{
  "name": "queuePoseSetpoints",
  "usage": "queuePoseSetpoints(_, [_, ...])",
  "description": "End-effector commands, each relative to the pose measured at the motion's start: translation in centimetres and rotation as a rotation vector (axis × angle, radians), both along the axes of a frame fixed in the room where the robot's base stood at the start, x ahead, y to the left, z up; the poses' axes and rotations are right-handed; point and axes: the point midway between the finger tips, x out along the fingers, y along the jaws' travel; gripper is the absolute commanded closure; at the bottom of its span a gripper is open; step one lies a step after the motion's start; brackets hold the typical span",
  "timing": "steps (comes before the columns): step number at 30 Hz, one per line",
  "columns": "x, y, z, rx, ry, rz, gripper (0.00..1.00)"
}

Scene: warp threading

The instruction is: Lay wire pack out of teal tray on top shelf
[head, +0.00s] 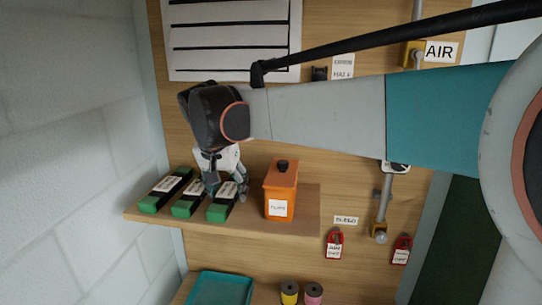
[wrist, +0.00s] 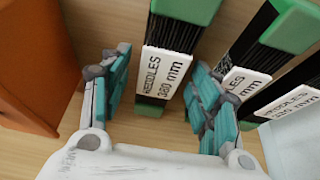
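Three long dark packs with green ends and white labels lie side by side on the top shelf (head: 300,222). The right-hand pack (head: 222,208) sits between the fingers of my gripper (head: 227,189). In the wrist view this pack (wrist: 166,60) reads "NEEDLES 380 mm". My gripper (wrist: 157,85) is open, with gaps between its teal finger pads and the pack. The middle pack (head: 187,203) and left pack (head: 165,190) lie to its left. The teal tray (head: 216,272) is on the lower shelf, cut by the picture edge; its visible part looks empty. I see no pack labelled as wire.
An orange box (head: 281,190) with a dark knob stands just right of my gripper; it also shows in the wrist view (wrist: 32,65). A yellow spool (head: 289,293) and a pink spool (head: 313,294) stand below. A block wall (head: 65,150) bounds the left side.

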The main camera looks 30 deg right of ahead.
Motion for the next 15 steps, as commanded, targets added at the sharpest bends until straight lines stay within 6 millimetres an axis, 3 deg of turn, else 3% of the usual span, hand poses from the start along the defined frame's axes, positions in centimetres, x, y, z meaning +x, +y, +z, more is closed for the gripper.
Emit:
queuePoseSetpoints(8, [-0.4, 0.1, 0.7, 0.0, 0.0, 0.001, 0.44])
queuePoseSetpoints(15, [-1.6, 1.0, 4.2, 0.0, 0.0, 0.001, 0.44])
